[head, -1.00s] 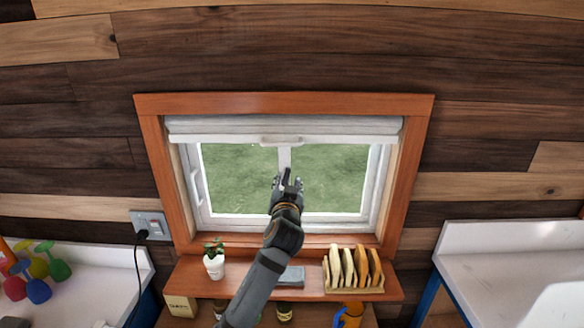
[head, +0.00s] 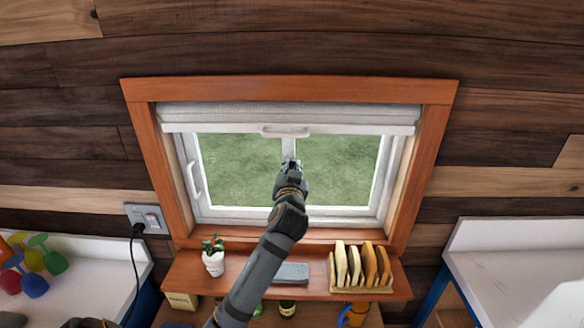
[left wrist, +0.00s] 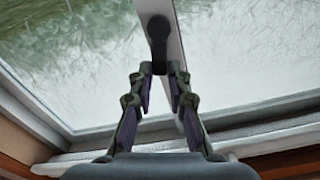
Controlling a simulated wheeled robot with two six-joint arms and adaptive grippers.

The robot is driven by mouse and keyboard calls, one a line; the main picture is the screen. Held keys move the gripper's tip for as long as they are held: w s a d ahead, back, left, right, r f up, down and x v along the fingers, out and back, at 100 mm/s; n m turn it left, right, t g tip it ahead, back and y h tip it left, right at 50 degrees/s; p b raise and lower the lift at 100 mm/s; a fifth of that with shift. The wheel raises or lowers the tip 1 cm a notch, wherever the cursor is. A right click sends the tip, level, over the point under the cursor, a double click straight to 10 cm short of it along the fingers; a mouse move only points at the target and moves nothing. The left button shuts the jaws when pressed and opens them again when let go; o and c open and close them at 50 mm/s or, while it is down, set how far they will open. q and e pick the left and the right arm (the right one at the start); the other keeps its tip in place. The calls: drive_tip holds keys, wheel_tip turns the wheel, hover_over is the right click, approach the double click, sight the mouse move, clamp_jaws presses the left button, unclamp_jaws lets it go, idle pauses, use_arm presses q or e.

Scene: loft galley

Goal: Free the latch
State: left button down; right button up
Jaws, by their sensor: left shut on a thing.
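The window (head: 290,212) has a white frame and two panes and looks shut. A dark, round-ended latch handle (left wrist: 157,30) stands at its white middle bar (left wrist: 172,18) in the left wrist view. My left gripper (head: 291,164) is at the lower part of this bar in the head view and hides the latch there. In the left wrist view, the left gripper's fingertips (left wrist: 161,72) are on both sides of the handle's lower end, shut on it. My right gripper is not in view.
A rolled white blind (head: 220,116) with a pull handle (head: 286,131) hangs across the window's top. The shelf (head: 195,276) below holds a potted plant (head: 213,262), a grey block (head: 291,272) and a rack of boards (head: 360,288). White counters stand left and right.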

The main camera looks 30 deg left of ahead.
use_arm(q)
drive_tip(key=n+b, duration=0.2)
drive_tip(key=a+n+b, duration=0.1)
drive_tip(key=shift+s+r, duration=0.1)
drive_tip(key=shift+s, duration=0.2)
drive_tip(key=c, duration=1.3)
unclamp_jaws()
drive_tip(key=shift+s, duration=0.1)
